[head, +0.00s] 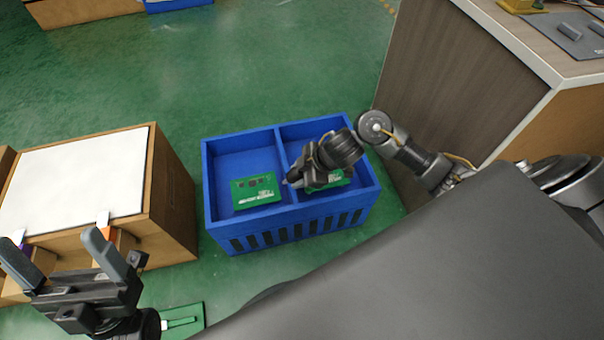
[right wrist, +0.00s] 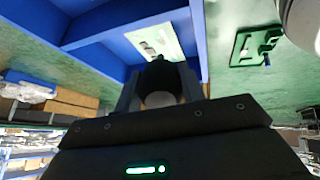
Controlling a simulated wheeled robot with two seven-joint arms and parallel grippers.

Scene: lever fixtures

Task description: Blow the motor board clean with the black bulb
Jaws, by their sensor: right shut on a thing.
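A blue crate (head: 212,190) with two compartments stands on the floor. A green board (head: 255,190) lies in its left compartment. Another green board (head: 338,180) lies in the right compartment, partly hidden by my right gripper; which one is the motor board I cannot tell. My right gripper (head: 296,180) is over the crate near the divider. It is shut on the black bulb (right wrist: 160,74), which sits between its fingers in the right wrist view, with a board (right wrist: 150,40) beyond it. My left gripper (head: 50,240) is open and empty at the lower left.
A wooden box with a white top (head: 80,180) stands left of the crate. A wood-sided counter (head: 450,90) rises at the right, close to my right arm. A green fixture with a lever (head: 182,321) is on the floor at the lower left. Green floor behind the crate is clear.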

